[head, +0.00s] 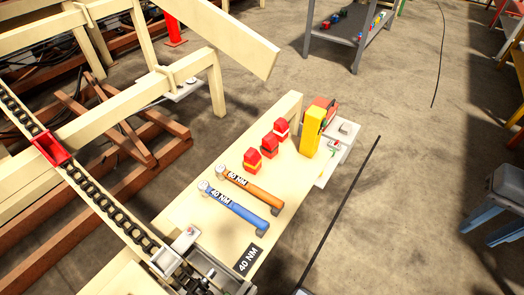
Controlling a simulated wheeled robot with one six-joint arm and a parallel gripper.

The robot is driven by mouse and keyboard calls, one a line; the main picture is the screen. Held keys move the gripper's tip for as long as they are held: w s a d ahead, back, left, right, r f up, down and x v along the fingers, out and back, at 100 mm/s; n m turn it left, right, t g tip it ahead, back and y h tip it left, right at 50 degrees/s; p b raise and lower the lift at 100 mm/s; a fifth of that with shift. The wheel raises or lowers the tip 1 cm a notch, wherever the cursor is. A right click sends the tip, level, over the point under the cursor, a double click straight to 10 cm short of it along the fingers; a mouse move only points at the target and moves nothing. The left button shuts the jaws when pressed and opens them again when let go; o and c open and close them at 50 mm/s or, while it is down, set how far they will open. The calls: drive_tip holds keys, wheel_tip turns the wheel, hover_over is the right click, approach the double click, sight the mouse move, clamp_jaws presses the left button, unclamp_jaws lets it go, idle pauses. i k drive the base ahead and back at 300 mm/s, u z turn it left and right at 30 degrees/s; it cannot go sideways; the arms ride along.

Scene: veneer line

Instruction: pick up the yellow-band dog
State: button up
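Three small red dogs stand in a slanting row on the pale wooden bench (183,217). The nearest dog (252,160) has a yellow band across it, so it is the yellow-band dog. The middle dog (269,146) looks red with a dark band or gap, too small to tell. The farthest dog (281,131) has a white band. Nothing covers the yellow-band dog from this view. My gripper does not show in the head view.
An orange 60 NM wrench (252,188) and a blue 40 NM wrench (236,210) lie just in front of the dogs. A tall yellow object (312,133) stands right of them. A chain (95,198) carrying a red piece (49,148) runs along the left.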

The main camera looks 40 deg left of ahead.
sight(253, 159)
drive_tip(key=u, duration=0.6)
drive_tip(key=i, duration=1)
drive_tip(key=u, duration=0.8)
